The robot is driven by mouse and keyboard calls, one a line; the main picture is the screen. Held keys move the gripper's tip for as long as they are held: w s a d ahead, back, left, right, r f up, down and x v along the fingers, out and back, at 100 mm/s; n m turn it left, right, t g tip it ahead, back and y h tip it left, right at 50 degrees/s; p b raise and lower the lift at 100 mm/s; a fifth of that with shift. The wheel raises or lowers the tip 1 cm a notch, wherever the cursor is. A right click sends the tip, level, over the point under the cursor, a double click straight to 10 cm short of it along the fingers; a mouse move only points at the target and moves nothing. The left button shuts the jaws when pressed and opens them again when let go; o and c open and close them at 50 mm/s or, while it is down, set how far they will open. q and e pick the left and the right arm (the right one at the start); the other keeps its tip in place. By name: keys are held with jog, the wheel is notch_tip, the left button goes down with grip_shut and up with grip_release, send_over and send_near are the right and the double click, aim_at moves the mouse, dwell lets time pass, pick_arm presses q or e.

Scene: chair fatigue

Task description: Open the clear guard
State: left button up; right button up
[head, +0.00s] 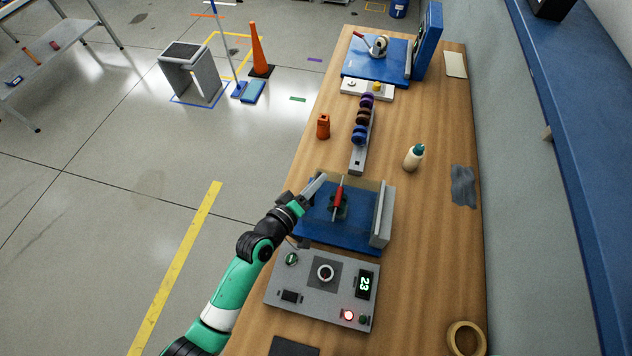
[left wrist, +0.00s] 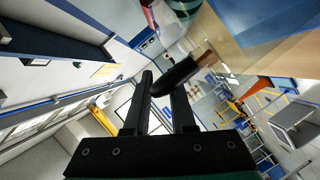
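The clear guard (head: 352,185) is a see-through cover over a blue test fixture (head: 338,232) on the bench. It appears closed; its edges are faint. Inside it stands a red-handled part (head: 338,195). My left gripper (head: 320,182) is at the fixture's far left corner, close to the guard's left side; I cannot tell if it touches. In the left wrist view its two black fingers (left wrist: 162,82) stand apart. A dark rounded bar with a brown end (left wrist: 176,76) crosses at their tips, perhaps a handle. My right gripper is out of view.
A grey control box (head: 322,285) with a dial and a display reading 23 sits in front of the fixture. A tape roll (head: 466,338) lies at the near right.

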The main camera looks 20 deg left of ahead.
pick_arm(q)
grip_shut()
dwell(1.2)
